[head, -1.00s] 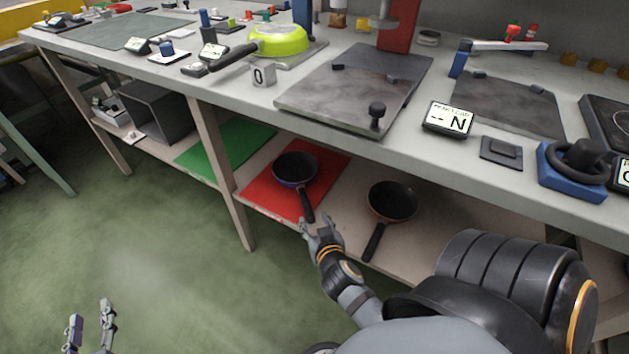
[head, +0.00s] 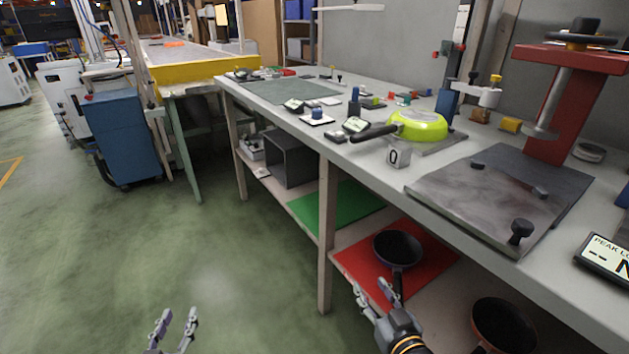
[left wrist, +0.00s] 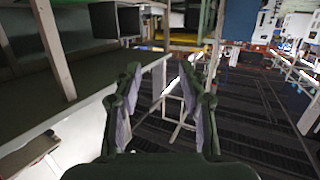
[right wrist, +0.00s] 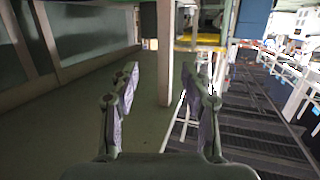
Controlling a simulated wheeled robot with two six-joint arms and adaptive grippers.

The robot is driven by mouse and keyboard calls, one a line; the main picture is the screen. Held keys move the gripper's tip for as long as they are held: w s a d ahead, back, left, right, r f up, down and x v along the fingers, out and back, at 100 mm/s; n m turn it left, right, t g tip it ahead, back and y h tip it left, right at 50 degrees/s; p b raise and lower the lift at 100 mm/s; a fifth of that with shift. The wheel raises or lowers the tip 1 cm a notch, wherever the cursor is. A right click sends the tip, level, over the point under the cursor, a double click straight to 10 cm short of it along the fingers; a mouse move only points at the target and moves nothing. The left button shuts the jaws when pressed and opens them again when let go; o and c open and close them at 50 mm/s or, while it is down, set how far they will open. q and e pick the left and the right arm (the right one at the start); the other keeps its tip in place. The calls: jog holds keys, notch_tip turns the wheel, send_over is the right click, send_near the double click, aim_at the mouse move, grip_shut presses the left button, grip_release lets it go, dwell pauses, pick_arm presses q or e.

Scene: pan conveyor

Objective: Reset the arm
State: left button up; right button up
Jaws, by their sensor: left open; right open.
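My left gripper (head: 174,326) is low at the bottom of the head view, over the green floor. It is open and empty, and its two fingers stand apart in the left wrist view (left wrist: 160,105). My right gripper (head: 378,300) is in front of the lower shelf, near the red mat (head: 352,262). It is open with nothing between its fingers, as the right wrist view (right wrist: 160,100) also shows. In the head view, its fingers overlap the lower end of the dark pan's handle; whether they touch it I cannot tell.
The dark pan (head: 397,248) lies on the red mat, and another pan (head: 503,322) lies to its right. A green mat (head: 335,207) is left of them. The workbench (head: 455,222) holds a yellow-green pan (head: 418,126). Open floor (head: 225,255) lies left of the bench.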

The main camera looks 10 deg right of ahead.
pick_arm(q)
jog(key=s+a+f+g+y+p, duration=0.15)
jog(key=s+f+g+p, duration=0.4)
jog(key=p, duration=0.65)
jog(key=s+a+f+g+p, duration=0.3)
jog(key=s+f+p, duration=0.3)
jog(key=f+p, duration=0.4)
pick_arm(e)
jog(key=s+d+f+g+h+p, duration=0.1)
jog(key=s+d+f+g, duration=0.3)
jog(key=s+f+g, duration=0.65)
pick_arm(q)
jog(key=s+a+f+g+p, duration=0.1)
jog(key=s+g+p, duration=0.5)
jog(key=s+p, duration=0.7)
jog(key=s+a, duration=0.1)
jog(key=s, duration=0.9)
jog(key=shift+a+f, duration=0.2)
pick_arm(e)
jog(key=s+d+f+g, duration=0.1)
jog(key=s+f+g, duration=0.1)
jog(key=s, duration=1)
jog(key=s+d+f+g+h, duration=0.1)
jog(key=s+f, duration=0.3)
jog(key=s, duration=0.8)
jog(key=shift+d+g, duration=0.5)
jog(key=shift+g, duration=0.05)
